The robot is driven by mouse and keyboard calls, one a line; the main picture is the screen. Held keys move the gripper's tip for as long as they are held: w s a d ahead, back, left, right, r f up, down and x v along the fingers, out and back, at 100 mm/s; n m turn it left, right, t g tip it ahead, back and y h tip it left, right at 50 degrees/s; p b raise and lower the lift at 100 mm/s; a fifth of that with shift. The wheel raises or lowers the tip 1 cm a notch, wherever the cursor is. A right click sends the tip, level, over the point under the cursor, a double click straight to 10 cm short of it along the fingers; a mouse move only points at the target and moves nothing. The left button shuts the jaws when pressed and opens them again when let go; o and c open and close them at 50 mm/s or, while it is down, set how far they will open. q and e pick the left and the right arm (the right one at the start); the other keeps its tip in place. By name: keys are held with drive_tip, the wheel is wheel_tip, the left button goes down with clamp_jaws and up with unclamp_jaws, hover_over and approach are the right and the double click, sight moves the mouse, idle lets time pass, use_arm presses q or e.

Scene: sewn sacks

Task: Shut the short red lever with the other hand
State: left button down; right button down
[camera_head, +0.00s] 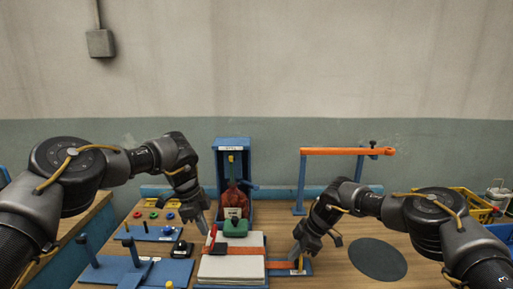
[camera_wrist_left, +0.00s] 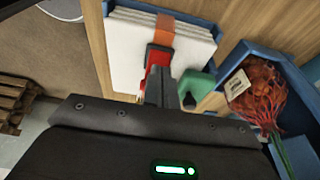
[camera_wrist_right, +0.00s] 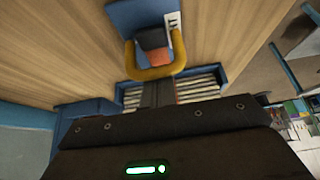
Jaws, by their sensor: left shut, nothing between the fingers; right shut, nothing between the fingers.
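The short red lever (camera_head: 213,232) stands up, slightly tilted, at the left part of an orange strap (camera_head: 250,243) over a stack of white sheets (camera_head: 232,266). My left gripper (camera_head: 205,230) is shut and empty, its fingertips right beside the lever; whether they touch is unclear. In the left wrist view the red lever (camera_wrist_left: 157,58) lies just beyond the shut fingers (camera_wrist_left: 158,85). My right gripper (camera_head: 295,262) is shut and empty, over the blue plate at the strap's right end. In the right wrist view its fingers (camera_wrist_right: 158,95) are near a yellow loop (camera_wrist_right: 155,72) around a dark block.
A blue peg board (camera_head: 150,232) lies left. An orange bar (camera_head: 345,151) stands at the back right. A dark round mat (camera_head: 378,259) lies right.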

sight(216, 229)
use_arm(q)
drive_tip(key=shift+d, duration=0.15)
use_arm(e)
drive_tip(key=shift+d, duration=0.1)
use_arm(q)
drive_tip(key=shift+d, duration=1.75)
drive_tip(key=shift+f, duration=0.15)
drive_tip(key=shift+d+f, duration=0.7)
drive_tip(key=shift+f, duration=0.1)
drive_tip(key=shift+d+f, duration=0.35)
drive_tip(key=shift+f, duration=0.3)
use_arm(e)
drive_tip(key=shift+f, duration=0.1)
use_arm(q)
drive_tip(key=d+v, duration=0.2)
drive_tip(key=v, duration=0.6)
drive_tip(key=shift+r, duration=0.65)
use_arm(e)
drive_tip(key=c, duration=2.2)
unclamp_jaws()
